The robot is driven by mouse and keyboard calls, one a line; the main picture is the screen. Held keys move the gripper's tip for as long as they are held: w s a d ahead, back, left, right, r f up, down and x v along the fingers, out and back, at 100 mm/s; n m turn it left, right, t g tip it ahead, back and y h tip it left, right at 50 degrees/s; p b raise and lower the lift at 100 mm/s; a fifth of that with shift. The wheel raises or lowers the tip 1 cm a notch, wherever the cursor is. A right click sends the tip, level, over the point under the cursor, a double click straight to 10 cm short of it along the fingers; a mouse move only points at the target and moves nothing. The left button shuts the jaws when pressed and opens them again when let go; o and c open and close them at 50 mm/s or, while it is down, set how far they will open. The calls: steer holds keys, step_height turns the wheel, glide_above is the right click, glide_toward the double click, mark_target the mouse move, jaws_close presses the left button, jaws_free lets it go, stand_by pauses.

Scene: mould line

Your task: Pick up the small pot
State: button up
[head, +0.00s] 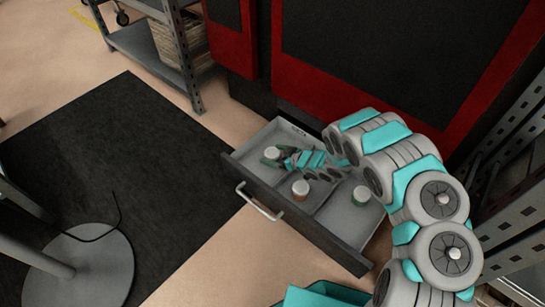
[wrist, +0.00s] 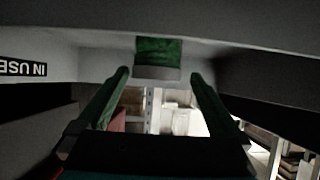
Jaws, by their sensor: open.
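A small pot with a pale lid (head: 272,153) stands in the left part of an open drawer (head: 262,200). My gripper (head: 276,158) is low in the drawer at this pot, its green fingers open. In the wrist view a green pot with a grey-white lid (wrist: 158,58) appears upside down between the spread fingertips of my gripper (wrist: 160,73), with a gap on each side. Two more pots with pale lids stand in the drawer: an orange-brown one (head: 300,190) near the front and a green one (head: 361,196) to the right.
The drawer has dividers and a front handle (head: 260,203). A red and black cabinet (head: 400,60) stands behind it, and grey metal racking (head: 512,150) is close on the right. A label reading "IN USE" (wrist: 22,67) shows inverted in the wrist view. A black mat (head: 130,160) lies left.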

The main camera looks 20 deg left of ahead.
mark_target(267, 152)
steer(key=shift+b+x, duration=0.45)
steer(key=shift+x, duration=2.05)
steer(key=shift+w+d+f, duration=0.1)
steer(key=shift+w+d, duration=0.1)
steer(key=c, duration=1.4)
